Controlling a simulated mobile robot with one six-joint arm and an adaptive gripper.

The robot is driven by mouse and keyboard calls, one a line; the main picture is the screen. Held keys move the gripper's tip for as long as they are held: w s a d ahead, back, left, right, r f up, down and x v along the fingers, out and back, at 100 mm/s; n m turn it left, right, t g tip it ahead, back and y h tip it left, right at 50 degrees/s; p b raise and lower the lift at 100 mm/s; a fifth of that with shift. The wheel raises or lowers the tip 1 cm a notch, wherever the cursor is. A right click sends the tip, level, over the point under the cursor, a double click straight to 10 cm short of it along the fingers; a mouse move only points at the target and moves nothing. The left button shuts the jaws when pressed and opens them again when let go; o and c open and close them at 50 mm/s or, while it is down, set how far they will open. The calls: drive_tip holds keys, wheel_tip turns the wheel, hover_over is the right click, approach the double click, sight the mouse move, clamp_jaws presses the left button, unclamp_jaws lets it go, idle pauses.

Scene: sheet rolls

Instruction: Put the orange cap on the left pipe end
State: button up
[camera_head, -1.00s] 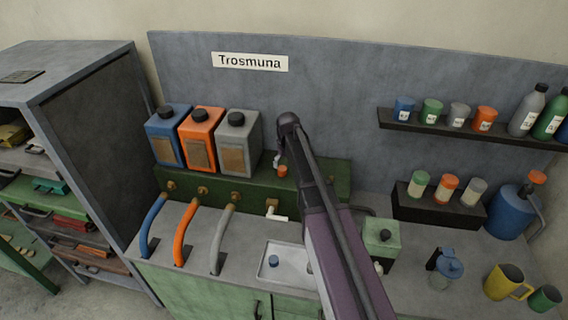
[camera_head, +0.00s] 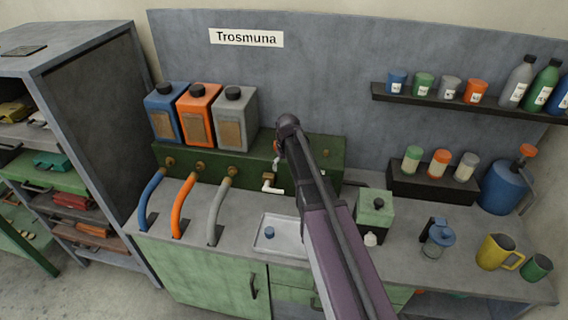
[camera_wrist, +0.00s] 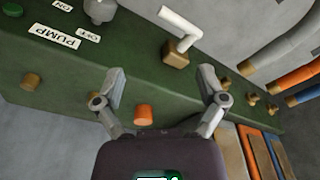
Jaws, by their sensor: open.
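The orange cap (camera_wrist: 143,115) is against the green pump box (camera_wrist: 90,60), in line with two short brass pipe stubs (camera_wrist: 30,82) (camera_wrist: 97,102). One stub is partly behind my finger. In the wrist view, which shows the box turned over, the cap is to the right of both stubs. I cannot tell whether a pipe end is inside it. My gripper (camera_wrist: 163,75) is open, with the cap between its spread fingers and gaps on both sides.
A brass tap with a white spout (camera_wrist: 180,35) sticks out near my gripper. Blue, orange and grey hoses (camera_head: 180,205) stand left of it in the head view. Three jugs (camera_head: 200,110) stand behind the hoses. A sink tray (camera_head: 285,232) lies below.

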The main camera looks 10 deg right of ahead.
drive_tip(key=shift+n, duration=0.3)
drive_tip(key=s+f+b, duration=0.3)
drive_tip(key=f+b, duration=0.2)
drive_tip(key=s+a+f+b, duration=0.1)
drive_tip(key=s+f+b, duration=0.2)
drive_tip(key=f+b, duration=0.2)
drive_tip(key=s+f+b, duration=0.3)
drive_tip(key=f+b, duration=0.3)
drive_tip(key=shift+s+a+f, duration=0.35)
idle(0.6)
drive_tip(key=s+d+r+m+p, duration=0.1)
drive_tip(key=s, duration=0.6)
drive_tip(key=s+d+m+g, duration=0.1)
drive_tip(key=s+m, duration=0.1)
drive_tip(key=s, duration=0.5)
drive_tip(key=shift+d+r+p, duration=0.15)
drive_tip(key=shift+r+p, duration=0.2)
drive_tip(key=shift+p, duration=0.05)
